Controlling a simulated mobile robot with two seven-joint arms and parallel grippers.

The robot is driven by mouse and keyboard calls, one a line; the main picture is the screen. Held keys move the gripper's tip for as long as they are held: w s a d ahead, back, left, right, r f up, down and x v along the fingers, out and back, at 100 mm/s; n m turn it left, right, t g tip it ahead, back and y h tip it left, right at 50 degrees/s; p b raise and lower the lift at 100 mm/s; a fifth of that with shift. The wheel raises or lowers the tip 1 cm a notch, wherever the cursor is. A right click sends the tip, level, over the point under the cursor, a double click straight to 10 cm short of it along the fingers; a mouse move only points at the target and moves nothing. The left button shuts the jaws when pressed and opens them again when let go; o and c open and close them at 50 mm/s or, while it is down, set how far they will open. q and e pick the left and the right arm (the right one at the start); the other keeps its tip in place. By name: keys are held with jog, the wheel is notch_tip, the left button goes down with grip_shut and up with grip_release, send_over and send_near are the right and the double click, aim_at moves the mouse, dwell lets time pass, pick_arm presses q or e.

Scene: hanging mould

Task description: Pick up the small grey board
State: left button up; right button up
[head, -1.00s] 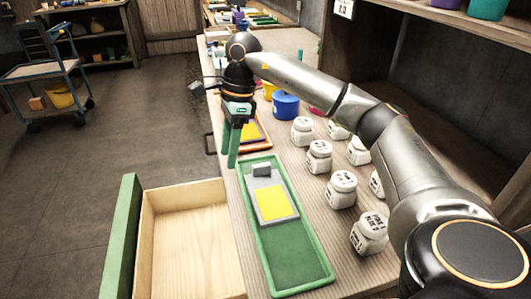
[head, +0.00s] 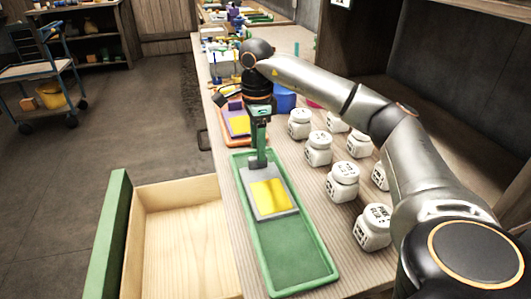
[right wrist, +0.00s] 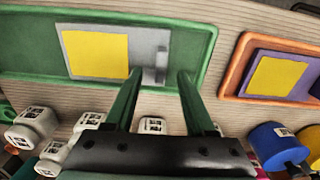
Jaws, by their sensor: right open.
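The small grey board (head: 288,204) with a yellow square lies in the far part of the green tray (head: 290,262). A dark grey block-like handle (head: 257,163) stands at its far end. The board also shows in the right wrist view (right wrist: 142,68). My right gripper (head: 259,148) points down at the handle, with its green fingers open. In the right wrist view the two fingertips (right wrist: 160,74) are apart, with the handle showing between them. I cannot tell how far down around the handle they reach. My left gripper is out of view.
An orange tray (right wrist: 235,78) with a purple board and yellow square lies beyond the green tray. Several white jars (head: 342,182) stand right of it. An open wooden drawer (head: 185,250) with a green front is at left. A blue pot (right wrist: 278,146) stands beyond the jars.

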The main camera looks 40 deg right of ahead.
jog(key=shift+w+f, duration=0.1)
jog(key=shift+f, duration=1.4)
jog(key=shift+c, duration=0.3)
grip_shut()
